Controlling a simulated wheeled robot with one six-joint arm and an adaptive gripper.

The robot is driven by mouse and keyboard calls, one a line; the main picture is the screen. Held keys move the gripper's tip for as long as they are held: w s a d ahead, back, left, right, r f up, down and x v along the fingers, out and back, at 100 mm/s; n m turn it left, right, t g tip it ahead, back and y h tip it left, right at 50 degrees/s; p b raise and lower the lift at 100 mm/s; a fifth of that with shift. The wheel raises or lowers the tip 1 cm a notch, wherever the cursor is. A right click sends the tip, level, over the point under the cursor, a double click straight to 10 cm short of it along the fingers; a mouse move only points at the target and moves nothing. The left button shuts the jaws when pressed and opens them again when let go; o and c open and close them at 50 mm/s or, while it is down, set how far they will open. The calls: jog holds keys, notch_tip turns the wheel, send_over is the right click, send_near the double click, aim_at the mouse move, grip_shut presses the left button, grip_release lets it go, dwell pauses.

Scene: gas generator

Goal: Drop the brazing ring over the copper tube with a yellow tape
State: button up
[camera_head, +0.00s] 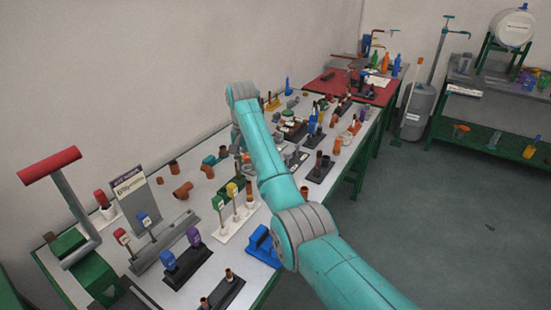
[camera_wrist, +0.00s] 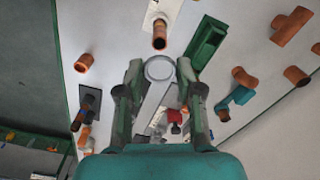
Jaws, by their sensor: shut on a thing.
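In the wrist view my gripper (camera_wrist: 159,72) is shut on a pale grey ring (camera_wrist: 147,70), the brazing ring, held flat between the fingertips. Just beyond the ring stands a copper tube (camera_wrist: 160,41) on a white base (camera_wrist: 158,13). The ring looks apart from this tube, and no tape colour can be made out on it. My arm hides the gripper and ring there.
A green block (camera_wrist: 206,42) lies right of the tube in the wrist view, near copper fittings (camera_wrist: 290,27) and a teal part (camera_wrist: 235,98). In the head view, a red-handled lever (camera_head: 60,185) stands at the near left. Several small stands crowd the table.

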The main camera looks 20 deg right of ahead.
aim_at(248, 182)
jog(key=shift+s, duration=0.1)
jog(key=shift+f, duration=0.1)
dwell(0.3)
jog(key=shift+f, duration=2.3)
jog(key=shift+f, duration=1.05)
jog(key=o, duration=0.8)
jog(key=shift+r, duration=3.75)
